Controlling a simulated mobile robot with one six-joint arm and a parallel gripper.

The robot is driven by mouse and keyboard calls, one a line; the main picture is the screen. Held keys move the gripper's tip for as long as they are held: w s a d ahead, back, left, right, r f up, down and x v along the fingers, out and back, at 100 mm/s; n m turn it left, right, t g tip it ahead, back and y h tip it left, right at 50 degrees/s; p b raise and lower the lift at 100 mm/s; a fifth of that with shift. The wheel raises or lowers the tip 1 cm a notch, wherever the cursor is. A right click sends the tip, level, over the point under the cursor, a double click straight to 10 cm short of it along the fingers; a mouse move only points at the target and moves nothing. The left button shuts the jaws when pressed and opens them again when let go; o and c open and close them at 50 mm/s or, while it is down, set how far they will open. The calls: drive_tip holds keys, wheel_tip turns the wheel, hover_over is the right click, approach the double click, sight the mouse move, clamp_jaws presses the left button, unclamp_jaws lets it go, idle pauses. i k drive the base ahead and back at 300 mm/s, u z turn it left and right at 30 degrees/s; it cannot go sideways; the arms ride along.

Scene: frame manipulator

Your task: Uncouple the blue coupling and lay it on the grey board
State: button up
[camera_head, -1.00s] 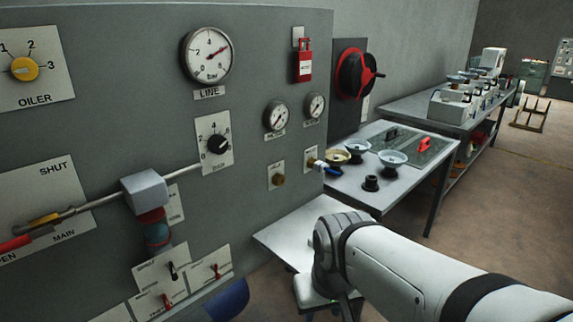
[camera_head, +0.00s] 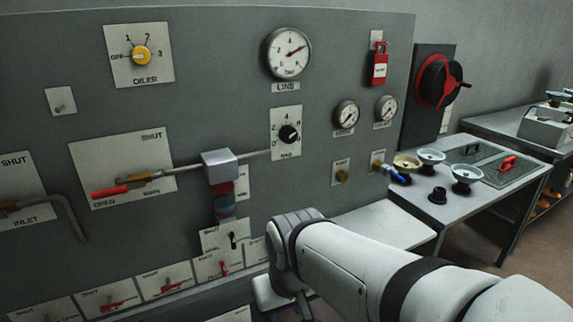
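The blue coupling (camera_head: 398,176) is a small blue piece on a brass fitting at the lower right of the grey panel. It juts out from the panel towards the side table. A flat grey-green board (camera_head: 525,176) with a red handle lies on that table; I cannot tell for sure that it is the grey board. My white arm reaches in from the lower right, and its wrist is in front of the panel, left of and below the coupling. My gripper's fingers do not show.
Bowls (camera_head: 467,175) and a black ring-like piece (camera_head: 438,195) stand on the side table. A pale, bare shelf (camera_head: 385,224) lies below the coupling.

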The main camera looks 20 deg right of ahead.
sight(386, 170)
drive_tip(key=u, duration=1.65)
drive_tip(key=k, duration=2.1)
drive_tip(key=z, duration=1.5)
drive_tip(key=i, duration=1.45)
